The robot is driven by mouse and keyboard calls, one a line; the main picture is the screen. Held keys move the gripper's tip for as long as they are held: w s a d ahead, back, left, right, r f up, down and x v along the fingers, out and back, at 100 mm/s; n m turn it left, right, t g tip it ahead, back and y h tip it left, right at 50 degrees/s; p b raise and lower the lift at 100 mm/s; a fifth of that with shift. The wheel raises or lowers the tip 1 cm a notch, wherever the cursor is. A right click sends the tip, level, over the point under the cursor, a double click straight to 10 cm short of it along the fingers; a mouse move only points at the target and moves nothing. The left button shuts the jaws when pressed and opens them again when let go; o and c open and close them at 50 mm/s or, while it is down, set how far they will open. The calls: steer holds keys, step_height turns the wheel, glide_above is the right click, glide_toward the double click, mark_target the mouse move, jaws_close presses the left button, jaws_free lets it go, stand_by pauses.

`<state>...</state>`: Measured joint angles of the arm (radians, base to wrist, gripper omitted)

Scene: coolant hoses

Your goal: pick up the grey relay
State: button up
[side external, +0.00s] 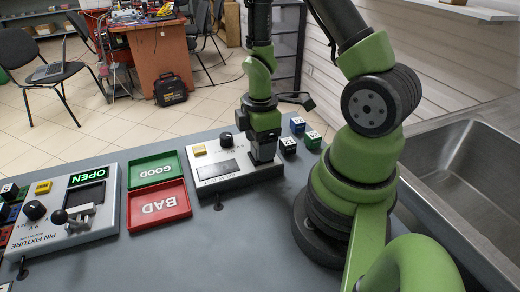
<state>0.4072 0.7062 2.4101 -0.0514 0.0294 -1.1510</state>
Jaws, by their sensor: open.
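A dark grey relay with a white-marked top (288,146) stands on the table beside the right end of the white tester box. My gripper (264,160) points down over the right end of that box, just left of this relay. By its look the gripper is apart from the relay, but the exact gap cannot be told. The gripper's fingers are dark and small here, and nothing is visibly held. Another dark block with a light-marked top (9,191) sits at the far left edge; whether it is grey or black is unclear.
A blue relay (297,125) and a green relay (313,140) stand close behind and right of the grey one. A green GOOD tray (155,153) and red BAD tray (186,211) lie left of the tester box (235,180). The pin fixture (104,222) is farther left.

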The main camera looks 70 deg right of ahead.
steer(key=shift+f, duration=0.6)
steer(key=shift+c, duration=0.5)
steer(key=c, duration=1)
steer(key=shift+r, duration=0.1)
